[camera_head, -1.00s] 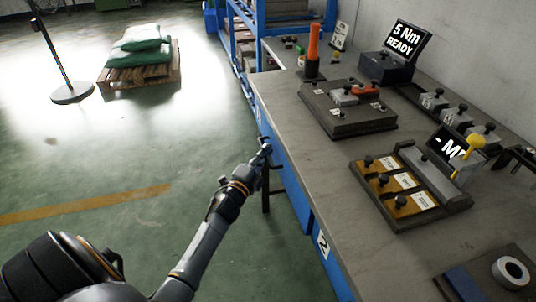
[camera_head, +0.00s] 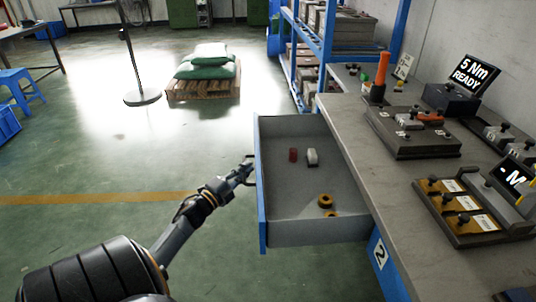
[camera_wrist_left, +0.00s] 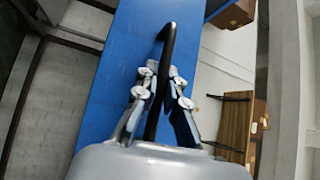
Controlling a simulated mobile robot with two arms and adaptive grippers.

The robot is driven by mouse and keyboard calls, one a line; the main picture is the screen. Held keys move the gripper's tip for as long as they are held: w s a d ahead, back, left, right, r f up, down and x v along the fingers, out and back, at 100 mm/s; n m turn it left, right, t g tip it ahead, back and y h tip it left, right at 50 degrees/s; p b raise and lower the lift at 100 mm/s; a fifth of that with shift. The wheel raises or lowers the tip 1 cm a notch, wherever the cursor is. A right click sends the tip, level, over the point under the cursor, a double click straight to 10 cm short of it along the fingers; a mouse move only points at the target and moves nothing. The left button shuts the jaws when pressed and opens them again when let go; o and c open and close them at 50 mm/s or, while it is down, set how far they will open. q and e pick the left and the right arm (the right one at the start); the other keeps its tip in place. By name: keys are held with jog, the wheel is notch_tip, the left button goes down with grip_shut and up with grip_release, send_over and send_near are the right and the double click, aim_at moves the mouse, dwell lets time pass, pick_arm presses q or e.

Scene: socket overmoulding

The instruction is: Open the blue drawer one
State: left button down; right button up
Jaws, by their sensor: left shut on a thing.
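The blue drawer (camera_head: 262,190) stands pulled out from the workbench in the head view. Its grey inside shows a red piece (camera_head: 293,155), a light grey piece (camera_head: 312,157) and yellow rings (camera_head: 325,201). My left gripper (camera_head: 247,168) is at the outer face of the drawer front. In the left wrist view, the left gripper (camera_wrist_left: 160,85) is shut on the black bar handle (camera_wrist_left: 168,40) against the blue drawer front (camera_wrist_left: 125,60). The drawer's number does not show. My right gripper is not in view.
The workbench (camera_head: 350,140) carries fixtures and a "5 Nm READY" display (camera_head: 474,72). A blue front labelled 2 (camera_head: 380,253) is below the bench top, nearer me.

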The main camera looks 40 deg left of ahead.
pick_arm(q)
jog(key=s+a, duration=0.8)
jog(key=s, duration=0.2)
jog(key=shift+a, duration=0.25)
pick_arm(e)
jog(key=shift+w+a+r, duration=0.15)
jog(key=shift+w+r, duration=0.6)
pick_arm(q)
jog(key=shift+f, duration=0.1)
jog(key=c, duration=1.7)
grip_release()
jog(key=s+d+f, duration=0.1)
jog(key=s, duration=1.1)
jog(key=shift+f, duration=0.25)
